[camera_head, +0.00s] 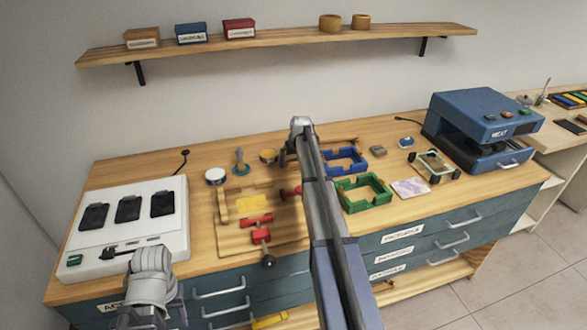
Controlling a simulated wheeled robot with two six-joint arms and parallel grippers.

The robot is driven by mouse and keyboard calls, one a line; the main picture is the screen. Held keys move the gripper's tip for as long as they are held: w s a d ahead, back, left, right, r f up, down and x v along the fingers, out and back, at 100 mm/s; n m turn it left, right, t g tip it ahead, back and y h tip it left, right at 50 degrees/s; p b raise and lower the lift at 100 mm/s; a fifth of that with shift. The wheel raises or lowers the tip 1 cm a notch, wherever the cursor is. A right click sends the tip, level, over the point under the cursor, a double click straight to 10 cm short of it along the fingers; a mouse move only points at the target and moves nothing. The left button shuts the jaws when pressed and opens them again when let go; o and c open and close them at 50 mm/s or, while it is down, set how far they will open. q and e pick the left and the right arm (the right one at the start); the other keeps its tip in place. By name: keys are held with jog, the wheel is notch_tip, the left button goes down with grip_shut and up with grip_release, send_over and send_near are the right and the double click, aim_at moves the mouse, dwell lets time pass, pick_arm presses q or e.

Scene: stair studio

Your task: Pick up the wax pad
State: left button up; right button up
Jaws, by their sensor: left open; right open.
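A flat yellow pad (247,204), which looks like the wax pad, lies on a wooden board (285,232) at the middle-left of the bench. A round tin with a yellow top (268,155) stands behind it. My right arm reaches across the middle of the view. Its gripper (285,158) is small and partly hidden by the arm, open, beyond the pad and to its right. My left gripper (152,312) is open at the lower left, in front of the bench edge and well away from the pad.
A white device with dark plates (175,225) stands left. Red-handled clamps (260,234) lie just before the pad. Blue (346,161) and green (363,194) frames lie right of my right arm. A blue heat press (485,125) stands far right. A shelf (280,42) hangs above.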

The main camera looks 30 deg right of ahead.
aim_at(294, 160)
jog(key=shift+r, duration=0.1)
jog(key=c, duration=1.4)
jog(key=shift+r, duration=0.1)
notch_tip(294, 160, up, 10)
jog(key=p, duration=1)
jog(key=o, duration=1)
jog(key=c, duration=0.7)
